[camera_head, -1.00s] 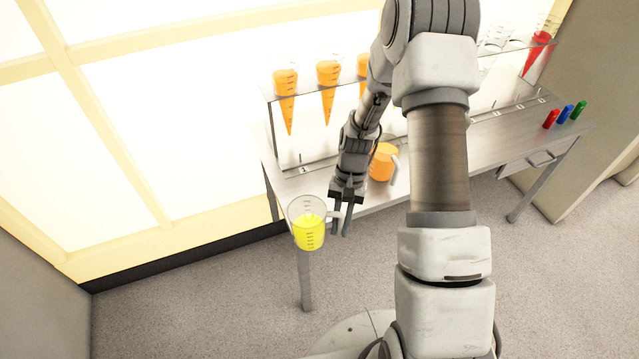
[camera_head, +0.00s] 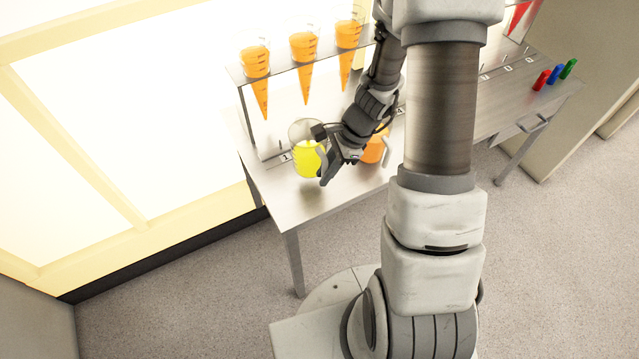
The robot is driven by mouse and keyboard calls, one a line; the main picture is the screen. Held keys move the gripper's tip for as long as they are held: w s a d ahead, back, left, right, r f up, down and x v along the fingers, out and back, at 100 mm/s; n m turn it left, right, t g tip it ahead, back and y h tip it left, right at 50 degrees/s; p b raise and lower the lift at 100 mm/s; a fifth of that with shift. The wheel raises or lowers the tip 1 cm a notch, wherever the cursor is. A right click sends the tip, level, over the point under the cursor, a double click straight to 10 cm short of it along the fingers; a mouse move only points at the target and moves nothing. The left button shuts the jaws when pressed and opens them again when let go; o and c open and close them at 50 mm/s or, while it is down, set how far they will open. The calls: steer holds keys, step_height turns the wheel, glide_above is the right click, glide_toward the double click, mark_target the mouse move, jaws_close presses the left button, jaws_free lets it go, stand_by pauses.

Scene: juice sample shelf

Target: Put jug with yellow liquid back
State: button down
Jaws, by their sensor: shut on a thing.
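The clear jug with yellow liquid (camera_head: 309,160) is over the left end of the steel table (camera_head: 310,205), near the number strip at the foot of the cone rack. My gripper (camera_head: 325,165) is at its right side, shut on it. The handle is mostly hidden by the fingers. The jug looks near upright. I cannot tell whether its base touches the table. A jug with orange liquid (camera_head: 374,151) stands just right of my gripper, partly hidden behind my arm.
Orange-filled cones (camera_head: 304,62) hang in the rack above and behind the yellow jug. Red, blue (camera_head: 555,76) and green small items lie at the table's right end. The table's front left corner is clear. My arm hides the table's middle.

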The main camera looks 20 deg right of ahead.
steer(key=shift+f+b, duration=0.65)
steer(key=shift+f, duration=2.4)
steer(key=shift+f, duration=0.15)
steer(key=c, duration=0.8)
jaws_free()
steer(key=shift+c, duration=0.2)
